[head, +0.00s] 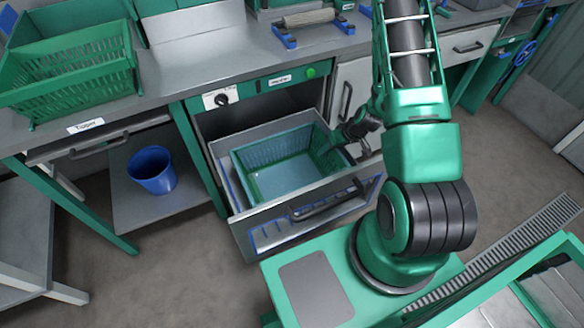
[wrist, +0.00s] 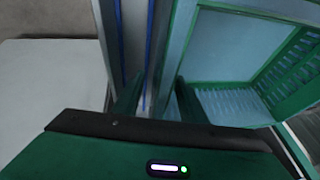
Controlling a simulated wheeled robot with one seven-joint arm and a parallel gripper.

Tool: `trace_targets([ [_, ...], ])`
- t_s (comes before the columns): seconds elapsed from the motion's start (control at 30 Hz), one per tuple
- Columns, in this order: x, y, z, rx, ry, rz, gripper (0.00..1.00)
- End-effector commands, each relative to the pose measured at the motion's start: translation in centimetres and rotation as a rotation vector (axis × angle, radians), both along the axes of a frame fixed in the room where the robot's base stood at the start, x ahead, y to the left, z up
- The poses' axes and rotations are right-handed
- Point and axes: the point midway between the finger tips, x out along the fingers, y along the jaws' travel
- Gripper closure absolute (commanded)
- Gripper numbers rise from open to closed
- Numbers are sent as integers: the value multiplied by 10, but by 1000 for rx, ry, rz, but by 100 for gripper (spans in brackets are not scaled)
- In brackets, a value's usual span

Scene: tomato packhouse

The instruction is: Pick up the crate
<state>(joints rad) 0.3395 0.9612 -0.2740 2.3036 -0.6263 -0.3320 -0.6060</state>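A green slatted crate (head: 236,163) with a pale blue floor sits in an open grey drawer (head: 245,230) in the head view. It looks empty. In the wrist view, its near side wall and rim (wrist: 176,60) run up between my fingers. My gripper (wrist: 157,92) is open at that rim, with one finger on the inside of the crate and the other on the outside, by the drawer wall. Visible space remains between the fingers. In the head view my gripper (head: 345,143) is at the crate's right side; its fingertips are partly hidden.
A second green crate (head: 70,75) stands on the bench at the upper left. A blue bucket (head: 152,170) stands on a low shelf left of the drawer. The worktop (head: 215,55) lies above the drawer, and the drawer's front and walls surround the crate closely.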

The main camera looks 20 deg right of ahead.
Motion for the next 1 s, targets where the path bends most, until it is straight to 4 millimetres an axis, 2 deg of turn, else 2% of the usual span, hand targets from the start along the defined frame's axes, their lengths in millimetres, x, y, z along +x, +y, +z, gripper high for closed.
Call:
trace_targets([
  [0.83,0,0,-5,0,0,0,62],
  [0.87,0,0,-5,0,0,0,67],
  [1.0,0,0,-5,0,0,0,100],
])
